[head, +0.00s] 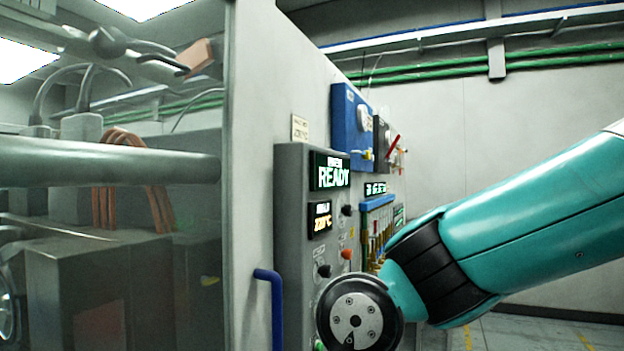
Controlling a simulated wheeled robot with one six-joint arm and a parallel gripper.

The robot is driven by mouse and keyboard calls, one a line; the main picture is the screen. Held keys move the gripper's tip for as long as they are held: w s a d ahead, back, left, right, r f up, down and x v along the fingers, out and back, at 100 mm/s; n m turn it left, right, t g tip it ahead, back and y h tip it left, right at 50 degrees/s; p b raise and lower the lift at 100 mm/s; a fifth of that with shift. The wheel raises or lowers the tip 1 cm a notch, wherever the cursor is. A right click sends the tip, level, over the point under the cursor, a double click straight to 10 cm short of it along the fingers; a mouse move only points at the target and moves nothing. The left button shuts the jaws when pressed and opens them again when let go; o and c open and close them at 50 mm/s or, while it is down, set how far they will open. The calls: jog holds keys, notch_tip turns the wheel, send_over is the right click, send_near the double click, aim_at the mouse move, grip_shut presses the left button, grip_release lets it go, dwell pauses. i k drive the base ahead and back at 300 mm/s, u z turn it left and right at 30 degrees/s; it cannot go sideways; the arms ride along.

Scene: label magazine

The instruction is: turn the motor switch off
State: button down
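A grey control panel (291,185) stands left of my teal arm and is seen at a steep angle. On its face are a black knob (347,210), a red-orange knob (346,254) and another dark knob (324,271). Above and behind it, a blue box (345,128) bears a pale rotary knob (364,119). Beyond that is a dark box with a slanted red lever (394,146). The labels are too small to read, so I cannot tell which control is the motor switch. My arm's round dark joint covers the lower panel area. My gripper does not show.
A blue handle (275,306) sticks out below left. A blue-topped rack (377,203) sits behind the panel. A clear guard with a grey bar (110,160) fills the left.

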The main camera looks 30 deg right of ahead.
aim_at(325, 271)
jog(key=u, duration=2.3)
jog(key=k, duration=1.35)
jog(key=z, duration=2.65)
jog(key=i, duration=0.85)
jog(key=z, duration=0.25)
